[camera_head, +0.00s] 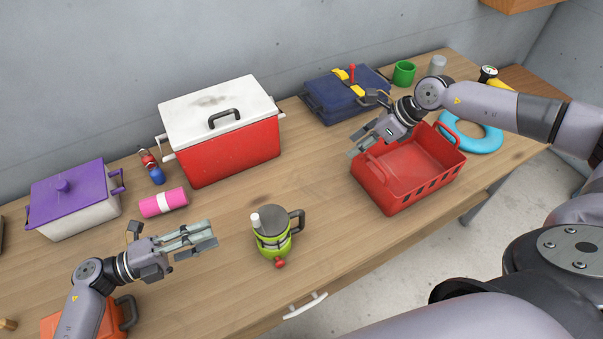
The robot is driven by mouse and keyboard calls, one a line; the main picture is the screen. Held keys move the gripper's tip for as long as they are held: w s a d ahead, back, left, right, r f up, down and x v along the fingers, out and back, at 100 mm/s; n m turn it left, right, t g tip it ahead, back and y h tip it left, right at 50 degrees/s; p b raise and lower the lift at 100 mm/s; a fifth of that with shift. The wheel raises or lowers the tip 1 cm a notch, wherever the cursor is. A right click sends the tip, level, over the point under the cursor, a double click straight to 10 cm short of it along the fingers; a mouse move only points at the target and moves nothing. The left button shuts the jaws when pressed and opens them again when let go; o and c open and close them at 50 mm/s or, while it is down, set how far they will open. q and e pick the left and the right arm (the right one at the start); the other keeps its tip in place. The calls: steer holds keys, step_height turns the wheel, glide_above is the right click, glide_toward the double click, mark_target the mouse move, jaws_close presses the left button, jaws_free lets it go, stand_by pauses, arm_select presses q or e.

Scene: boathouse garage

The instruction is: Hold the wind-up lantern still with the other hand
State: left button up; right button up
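The wind-up lantern (272,240) stands upright on the wooden workbench, front and centre. It is lime green with a grey top, a dark side handle, a pale knob and a red knob low at its front. My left gripper (215,234) is to its left, fingers pointing towards it, apart from it. Its fingers look spread with nothing between them. My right gripper (352,145) is further back and right, over the left rim of the red basket (408,192), well clear of the lantern. Its fingers look apart and empty.
A red cooler with a white lid (228,150) stands behind the lantern. A purple-lidded box (75,210), a pink roll (163,202) and an orange box (65,325) are left. A blue toolbox (345,95) and a blue ring (470,138) are right. Bench around the lantern is clear.

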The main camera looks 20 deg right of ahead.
steer(key=s+a+r+n+g, duration=0.1)
steer(key=s+a+n+g, duration=0.15)
steer(key=a, duration=0.45)
steer(key=s+a+n+g, duration=0.2)
steer(key=a+n, duration=0.2)
steer(key=a, duration=0.2)
step_height(320, 180, up, 5)
steer(key=n+h, duration=0.5)
steer(key=n, duration=0.1)
glide_above(302, 220)
steer(key=f, duration=1.7)
steer(key=shift+w+d+f, duration=0.15)
steer(key=shift+w+f, duration=0.05)
steer(key=shift+w, duration=0.15)
jaws_close()
